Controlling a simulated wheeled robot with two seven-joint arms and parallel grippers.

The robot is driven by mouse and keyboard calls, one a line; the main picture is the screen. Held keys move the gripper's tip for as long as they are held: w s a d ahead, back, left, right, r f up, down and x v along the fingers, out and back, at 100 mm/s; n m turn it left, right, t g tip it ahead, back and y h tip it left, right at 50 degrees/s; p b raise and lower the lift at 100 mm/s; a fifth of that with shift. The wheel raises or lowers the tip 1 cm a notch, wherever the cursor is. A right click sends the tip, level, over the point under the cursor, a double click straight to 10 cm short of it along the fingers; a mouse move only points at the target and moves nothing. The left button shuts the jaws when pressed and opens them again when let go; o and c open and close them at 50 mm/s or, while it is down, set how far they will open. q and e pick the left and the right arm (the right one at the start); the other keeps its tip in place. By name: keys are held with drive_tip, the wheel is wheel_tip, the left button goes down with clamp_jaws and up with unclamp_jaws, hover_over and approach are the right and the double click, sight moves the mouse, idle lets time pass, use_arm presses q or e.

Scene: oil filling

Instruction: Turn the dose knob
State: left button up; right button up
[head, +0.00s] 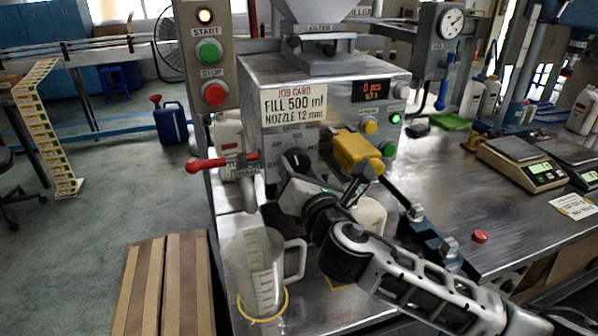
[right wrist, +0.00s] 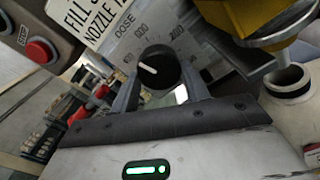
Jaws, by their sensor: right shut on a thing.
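The black dose knob (right wrist: 158,67) sits on the grey front panel of the filling machine, with its white pointer line toward the left of the wrist picture. Printed numbers curve around it beside the word DOSE; they are too blurred to read surely. The knob also shows in the head view (head: 296,158), partly behind my gripper. My right gripper (right wrist: 160,82) is shut on the knob, one finger on each side. In the head view the right gripper (head: 297,180) reaches the panel from below right. My left gripper is not in view.
A job card (head: 295,105) reads FILL 500 ml, NOZZLE 12 mm. A yellow part (head: 357,150) juts out right of the knob. A red-handled valve (head: 207,165) is at left. A clear measuring jug (head: 257,270) stands below; a white container (head: 370,217) is partly behind my arm.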

drive_tip(key=shift+f, duration=0.1)
idle(0.3)
drive_tip(key=o, duration=1)
drive_tip(key=shift+s, duration=0.1)
drive_tip(key=b+v, duration=0.2)
drive_tip(key=v, duration=1.3)
drive_tip(key=shift+s+d, duration=0.2)
drive_tip(key=shift+s, duration=0.15)
